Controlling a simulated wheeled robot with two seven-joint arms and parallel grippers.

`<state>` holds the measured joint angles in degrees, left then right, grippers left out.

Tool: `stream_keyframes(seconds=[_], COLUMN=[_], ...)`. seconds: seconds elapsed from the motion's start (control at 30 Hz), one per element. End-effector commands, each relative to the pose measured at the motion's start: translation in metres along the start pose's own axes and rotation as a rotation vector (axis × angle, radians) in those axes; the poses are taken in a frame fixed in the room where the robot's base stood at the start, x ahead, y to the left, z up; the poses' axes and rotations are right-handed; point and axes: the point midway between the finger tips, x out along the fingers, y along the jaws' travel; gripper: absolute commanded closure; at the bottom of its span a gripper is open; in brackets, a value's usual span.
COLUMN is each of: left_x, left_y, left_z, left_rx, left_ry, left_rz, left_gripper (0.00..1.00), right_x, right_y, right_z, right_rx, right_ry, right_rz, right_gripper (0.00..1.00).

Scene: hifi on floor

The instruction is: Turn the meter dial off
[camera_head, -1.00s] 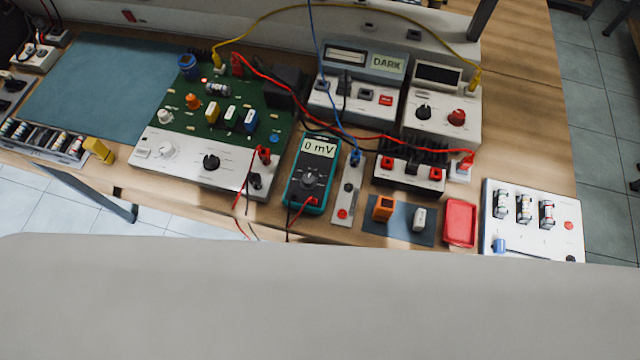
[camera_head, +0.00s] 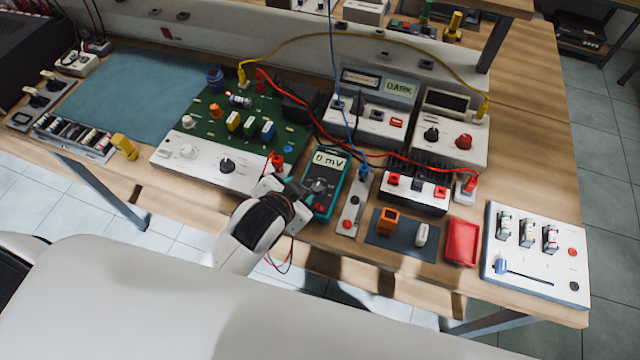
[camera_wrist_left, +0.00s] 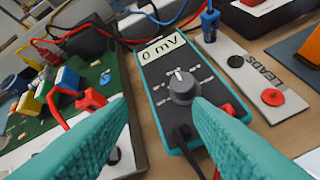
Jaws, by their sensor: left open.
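The teal and black meter (camera_head: 325,186) lies on the bench in the head view, its display reading "0 mV". Its grey dial (camera_head: 319,187) also shows clearly in the left wrist view (camera_wrist_left: 183,87), with a white pointer mark towards the display. A red and a black lead plug into the meter's lower end. My left gripper (camera_head: 294,188) is at the meter's left side in the head view. In the left wrist view its two teal fingers (camera_wrist_left: 160,125) are apart, with the dial beyond and between them, untouched as far as I can see. My right gripper is not in view.
The green circuit board (camera_head: 213,112) with its white panel is left of the meter. The narrow LEADS strip (camera_head: 351,206) lies close on the right. Red, blue and yellow cables run above and behind the meter. A red tray (camera_head: 461,242) is farther right.

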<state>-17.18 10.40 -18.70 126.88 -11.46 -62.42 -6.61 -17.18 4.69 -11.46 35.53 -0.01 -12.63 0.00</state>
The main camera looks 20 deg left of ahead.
Motion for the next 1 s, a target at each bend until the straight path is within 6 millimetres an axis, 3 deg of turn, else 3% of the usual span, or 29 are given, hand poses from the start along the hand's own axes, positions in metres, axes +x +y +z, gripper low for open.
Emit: stream_keyframes(seconds=[0.03, 0.17, 0.2, 0.3, 0.4, 0.5, 0.57, 0.63, 0.73, 0.77, 0.87, 0.97, 1.0], left_x=[0.002, -0.013, -0.025, -0.069, -0.118, -0.161, -0.178, -0.188, -0.179, -0.172, -0.136, -0.092, -0.076], left_y=[0.006, 0.009, 0.005, -0.017, -0.054, -0.101, -0.130, -0.158, -0.183, -0.186, -0.174, -0.132, -0.109], left_z=[0.035, 0.140, 0.175, 0.252, 0.300, 0.316, 0.310, 0.293, 0.252, 0.238, 0.189, 0.148, 0.136], left_rx=[0.076, 0.339, 0.442, 0.724, 1.025, 1.344, 1.547, 1.794, 2.172, -2.117, -1.918, -1.734, -1.669], left_ry=[-0.106, -0.448, -0.573, -0.892, -1.201, -1.494, -1.662, -1.848, -2.091, 1.995, 1.664, 1.372, 1.271], left_rz=[0.038, 0.170, 0.222, 0.364, 0.511, 0.650, 0.727, 0.802, 0.865, -0.803, -0.572, -0.327, -0.231], left_gripper=[0.54, 0.54, 0.54, 0.54, 0.54, 0.54, 0.54, 0.54, 0.54, 0.54, 0.54, 0.54, 0.54], right_x=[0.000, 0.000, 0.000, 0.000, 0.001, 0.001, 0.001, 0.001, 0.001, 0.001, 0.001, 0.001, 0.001], right_y=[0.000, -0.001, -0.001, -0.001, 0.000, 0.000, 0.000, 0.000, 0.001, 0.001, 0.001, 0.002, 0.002], right_z=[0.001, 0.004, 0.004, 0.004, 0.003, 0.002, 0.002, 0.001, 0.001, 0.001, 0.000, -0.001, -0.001], right_rx=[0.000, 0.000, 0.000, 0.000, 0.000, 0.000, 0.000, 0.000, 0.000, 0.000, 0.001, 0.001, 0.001], right_ry=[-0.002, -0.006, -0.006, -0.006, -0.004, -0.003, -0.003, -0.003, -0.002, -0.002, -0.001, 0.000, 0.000], right_rz=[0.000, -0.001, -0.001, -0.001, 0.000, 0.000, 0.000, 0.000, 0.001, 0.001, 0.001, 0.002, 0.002], right_gripper=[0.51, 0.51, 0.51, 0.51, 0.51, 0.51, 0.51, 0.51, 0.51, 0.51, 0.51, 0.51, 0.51])
